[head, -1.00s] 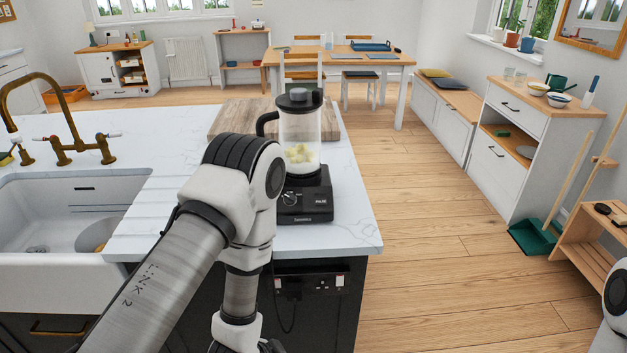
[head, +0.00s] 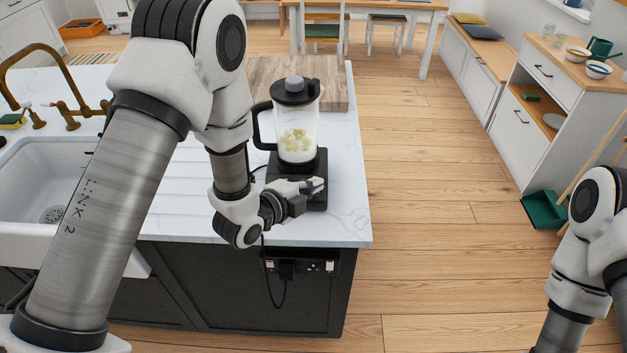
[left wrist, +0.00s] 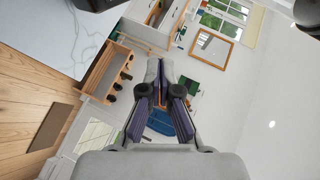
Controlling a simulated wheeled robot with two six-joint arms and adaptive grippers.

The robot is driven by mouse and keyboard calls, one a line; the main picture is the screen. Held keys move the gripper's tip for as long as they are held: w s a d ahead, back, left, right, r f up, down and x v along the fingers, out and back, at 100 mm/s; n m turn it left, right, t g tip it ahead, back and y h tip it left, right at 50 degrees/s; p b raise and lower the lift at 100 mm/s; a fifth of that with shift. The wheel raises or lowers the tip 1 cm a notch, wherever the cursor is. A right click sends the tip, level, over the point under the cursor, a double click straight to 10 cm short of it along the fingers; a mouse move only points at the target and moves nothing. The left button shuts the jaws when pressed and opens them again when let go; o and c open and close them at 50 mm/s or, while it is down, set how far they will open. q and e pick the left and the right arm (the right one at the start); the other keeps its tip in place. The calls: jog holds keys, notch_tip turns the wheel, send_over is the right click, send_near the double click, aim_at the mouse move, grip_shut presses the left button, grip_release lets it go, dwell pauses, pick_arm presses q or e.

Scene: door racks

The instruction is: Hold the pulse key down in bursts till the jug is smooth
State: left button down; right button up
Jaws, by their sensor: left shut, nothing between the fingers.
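The blender jug (head: 298,130) is clear with a black lid and handle, upright on its black base (head: 314,170) on the island. Pale chunks (head: 295,140) sit in whitish liquid in it, still lumpy. My left gripper (head: 320,185) is shut and empty, right in front of the base. It hides much of the base's front, including the pulse key. I cannot tell whether it touches the key. In the left wrist view the gripper's fingers (left wrist: 161,72) are together. My right arm shows at the right edge of the head view; its gripper is out of view.
The marble worktop (head: 340,215) is clear right of the base. A wooden board (head: 325,85) lies behind the jug. A sink (head: 60,185) is at left. The plugged-in socket (head: 300,266) and its cable are on the island's end. Open floor lies at right.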

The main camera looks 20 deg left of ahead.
pick_arm(q)
jog(key=w+f+b, duration=0.1)
jog(key=f, duration=0.1)
jog(key=w+a+f+b, duration=0.1)
jog(key=f+b, duration=0.1)
jog(key=w+f+b, duration=0.1)
jog(key=w+f, duration=0.1)
jog(key=shift+a+f, duration=0.2)
jog(key=shift+f, duration=0.1)
jog(key=shift+w+f+b, duration=0.25)
jog(key=shift+w+b, duration=0.05)
jog(key=shift+b, duration=0.2)
jog(key=shift+a+f, duration=0.1)
dwell(1.0)
jog(key=shift+w+f+b, duration=0.25)
jog(key=shift+b, duration=0.15)
